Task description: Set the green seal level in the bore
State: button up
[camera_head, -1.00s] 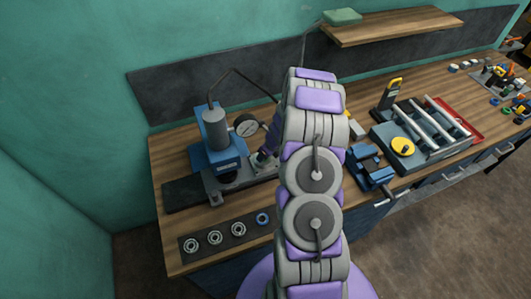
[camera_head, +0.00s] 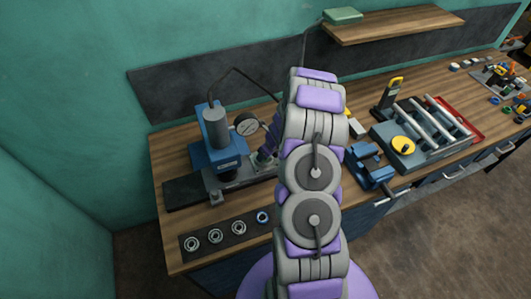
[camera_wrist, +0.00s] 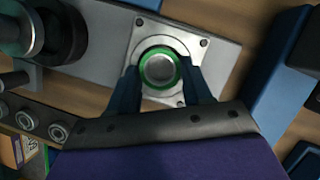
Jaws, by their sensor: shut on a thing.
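The green seal (camera_wrist: 158,85) shows in the wrist view as a ring at the mouth of the round bore in a square metal housing (camera_wrist: 186,44) with corner bolts. My gripper (camera_wrist: 161,74) has its two dark fingers on either side of the seal and is shut on it. I cannot tell whether the seal is level or how deep it sits. In the head view, my gripper (camera_head: 265,158) is beside the blue press, and my arm hides much of that area; the seal cannot be made out there.
Several rings lie on a dark strip (camera_head: 226,243) at the bench's front. A blue vise (camera_head: 370,167) and a grey tray (camera_head: 421,158) with rods stand to the right.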

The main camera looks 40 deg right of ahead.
jog(key=shift+f, duration=0.15)
dwell(0.7)
jog(key=o, duration=1)
jog(key=shift+f, duration=0.1)
jog(key=shift+o, duration=0.4)
jog(key=shift+s+a, duration=0.1)
jog(key=shift+a, duration=0.05)
jog(key=o, duration=0.4)
jog(key=shift+f, duration=0.1)
notch_tip(320, 180, up, 8)
jog(key=p, duration=0.9)
jog(key=shift+r, duration=0.2)
